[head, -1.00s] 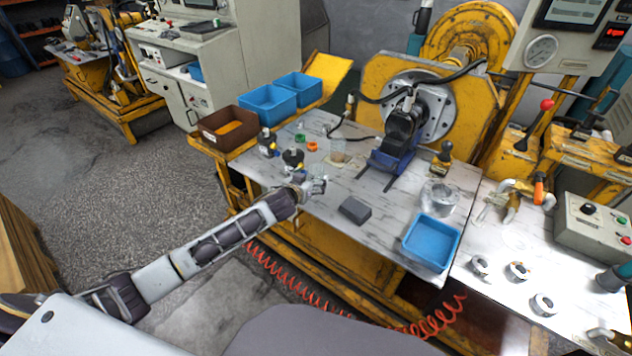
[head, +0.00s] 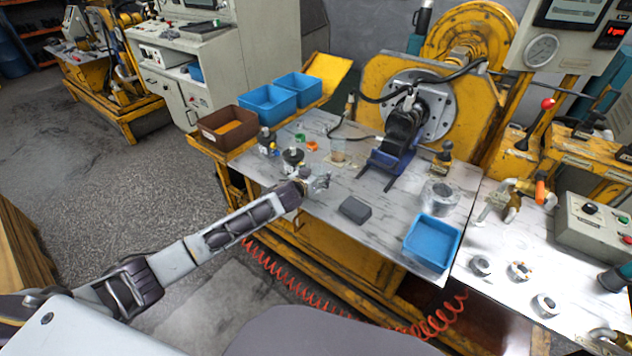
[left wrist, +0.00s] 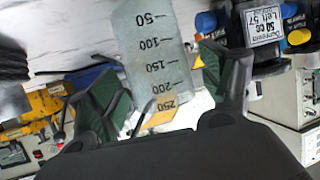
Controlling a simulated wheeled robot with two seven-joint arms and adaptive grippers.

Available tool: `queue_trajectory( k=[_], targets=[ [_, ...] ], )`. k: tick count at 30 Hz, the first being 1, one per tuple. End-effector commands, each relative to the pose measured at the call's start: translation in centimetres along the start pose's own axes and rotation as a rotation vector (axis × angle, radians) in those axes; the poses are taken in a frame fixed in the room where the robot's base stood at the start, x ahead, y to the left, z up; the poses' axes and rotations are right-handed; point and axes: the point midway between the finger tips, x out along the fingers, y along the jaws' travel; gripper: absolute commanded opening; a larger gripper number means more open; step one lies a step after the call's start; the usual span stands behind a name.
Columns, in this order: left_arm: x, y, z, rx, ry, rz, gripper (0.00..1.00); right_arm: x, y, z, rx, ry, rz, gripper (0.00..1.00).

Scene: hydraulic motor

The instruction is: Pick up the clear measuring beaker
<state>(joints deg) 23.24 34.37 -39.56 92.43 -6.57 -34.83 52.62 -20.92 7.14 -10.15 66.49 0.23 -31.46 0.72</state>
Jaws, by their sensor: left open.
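The clear measuring beaker (head: 338,150) stands upright on the marbled tabletop, left of the blue-and-black clamp fixture. In the left wrist view the beaker (left wrist: 152,50) shows large, with black graduation marks from 50 to 250. My left gripper (head: 322,181) is open, low over the table on the near side of the beaker. In the left wrist view the two fingers of my left gripper (left wrist: 165,72) appear on either side of the beaker, with gaps visible. I cannot tell whether the beaker is fully between the fingertips. My right gripper is not in view.
Small labelled bottles (head: 267,141) stand left of the beaker; one label (left wrist: 263,24) shows close by the right finger. The clamp fixture (head: 392,160) is to the right. A grey block (head: 355,210) and a blue tray (head: 432,242) lie nearer the front edge.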

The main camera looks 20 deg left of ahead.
Motion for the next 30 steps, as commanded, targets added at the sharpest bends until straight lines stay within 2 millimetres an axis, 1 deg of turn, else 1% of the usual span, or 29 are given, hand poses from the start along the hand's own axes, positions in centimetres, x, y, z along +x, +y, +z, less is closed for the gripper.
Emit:
queue_trajectory(
  k=[4, 12, 18, 30],
  targets=[
    [0.5, 0.0, -0.1, 0.000, 0.000, 0.000, 0.79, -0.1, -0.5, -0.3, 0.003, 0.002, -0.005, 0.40],
    [0.5, 0.0, 0.0, 0.000, 0.000, 0.000, 0.79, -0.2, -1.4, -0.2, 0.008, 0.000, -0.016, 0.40],
    [0.5, 0.0, 0.0, 0.001, 0.000, 0.000, 0.79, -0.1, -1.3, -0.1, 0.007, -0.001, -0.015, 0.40],
    [0.5, 0.0, 0.0, 0.001, 0.000, 0.000, 0.28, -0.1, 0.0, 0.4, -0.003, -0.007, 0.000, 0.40]
  ],
)
